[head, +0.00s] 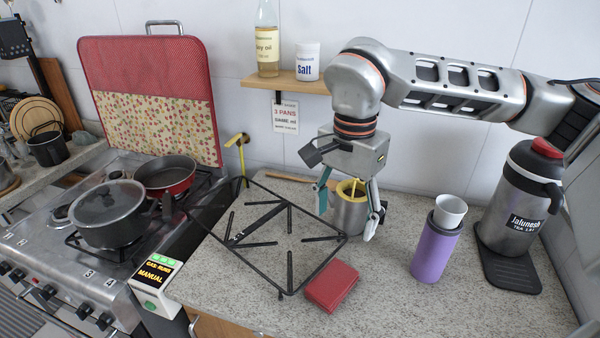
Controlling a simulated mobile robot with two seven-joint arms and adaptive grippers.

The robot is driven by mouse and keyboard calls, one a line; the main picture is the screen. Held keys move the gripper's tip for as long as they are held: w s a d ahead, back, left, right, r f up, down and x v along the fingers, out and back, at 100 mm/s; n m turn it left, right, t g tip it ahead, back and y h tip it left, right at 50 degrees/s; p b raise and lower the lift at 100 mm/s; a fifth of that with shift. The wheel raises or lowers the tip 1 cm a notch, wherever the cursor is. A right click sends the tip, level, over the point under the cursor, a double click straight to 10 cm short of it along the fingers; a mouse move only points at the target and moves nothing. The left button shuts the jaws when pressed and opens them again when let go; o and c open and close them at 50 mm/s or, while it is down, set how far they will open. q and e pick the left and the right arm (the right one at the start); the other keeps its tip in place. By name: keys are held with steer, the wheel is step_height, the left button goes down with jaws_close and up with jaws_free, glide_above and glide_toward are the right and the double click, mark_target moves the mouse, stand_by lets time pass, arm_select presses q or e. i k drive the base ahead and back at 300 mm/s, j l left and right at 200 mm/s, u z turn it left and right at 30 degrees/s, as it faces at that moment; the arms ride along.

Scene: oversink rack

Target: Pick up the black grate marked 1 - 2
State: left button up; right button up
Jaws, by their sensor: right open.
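The black grate (290,256) is a square frame of thin bars with short inner prongs. It lies on the speckled counter right of the stove, its left corner near the stove's edge. I cannot read any marking on it. My right gripper (346,212) points down near the grate's right corner, with its two fingers spread apart. A metal cup with a yellow rim (351,209) shows between and behind the fingers; whether they touch it I cannot tell. The grate appears apart from the fingers. My left gripper is not in view.
A red wallet-like block (332,286) lies by the grate's near right side. A purple tumbler (435,250) and a large flask (514,205) stand to the right. The stove (105,272) holds a lidded pot (108,215) and a red pan (166,174). A shelf (284,83) hangs above.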

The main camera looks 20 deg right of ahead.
mark_target(231, 244)
steer(key=k, duration=1)
